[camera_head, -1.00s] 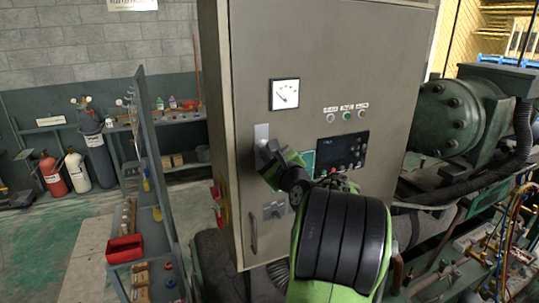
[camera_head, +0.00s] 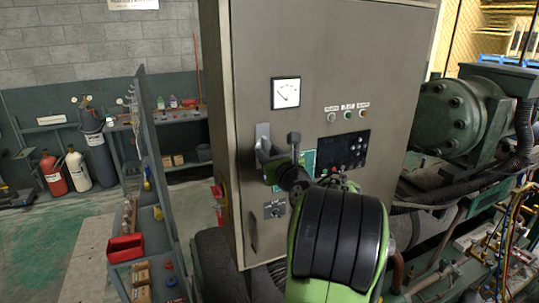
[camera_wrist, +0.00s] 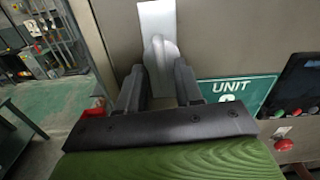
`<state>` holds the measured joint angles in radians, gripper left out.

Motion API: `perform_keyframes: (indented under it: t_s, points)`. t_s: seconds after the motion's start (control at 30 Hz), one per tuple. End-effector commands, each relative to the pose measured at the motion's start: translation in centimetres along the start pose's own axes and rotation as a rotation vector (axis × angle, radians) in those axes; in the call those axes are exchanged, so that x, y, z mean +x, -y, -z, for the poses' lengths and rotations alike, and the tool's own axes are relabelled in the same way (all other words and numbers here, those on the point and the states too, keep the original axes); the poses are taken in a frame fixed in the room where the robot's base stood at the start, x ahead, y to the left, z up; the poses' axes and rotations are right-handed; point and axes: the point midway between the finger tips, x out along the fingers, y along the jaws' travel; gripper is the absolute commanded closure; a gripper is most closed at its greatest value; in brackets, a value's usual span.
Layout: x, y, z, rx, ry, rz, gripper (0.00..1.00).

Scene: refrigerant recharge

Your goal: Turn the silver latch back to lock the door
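The silver latch (camera_head: 262,133) is on the left side of the grey cabinet door (camera_head: 310,60). In the wrist view, its light metal plate (camera_wrist: 157,18) runs up the door and its lever (camera_wrist: 160,52) points down toward my gripper. My gripper (camera_head: 277,152) is at the latch's lower end. In the wrist view, the two dark fingers of my gripper (camera_wrist: 160,83) stand apart, one on each side of the lever's lower end. I cannot tell whether either finger touches it. The door looks flush with the cabinet.
A green unit sign (camera_wrist: 238,90) and a control panel (camera_head: 342,153) are right of the latch. A door handle (camera_head: 253,232) and a rotary switch (camera_head: 274,210) sit below. A shelf unit (camera_head: 158,190) stands at left; green machinery (camera_head: 455,118) is at right.

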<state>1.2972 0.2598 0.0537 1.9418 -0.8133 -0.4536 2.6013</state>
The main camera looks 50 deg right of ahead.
Motion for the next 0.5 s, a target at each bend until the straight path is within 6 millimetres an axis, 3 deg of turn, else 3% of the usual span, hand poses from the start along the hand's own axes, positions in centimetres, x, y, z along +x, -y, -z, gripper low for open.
perform_keyframes:
  t_s: [0.5]
  points:
    - [-5.2,0.1,0.2,-0.004,0.000,0.005,0.65]
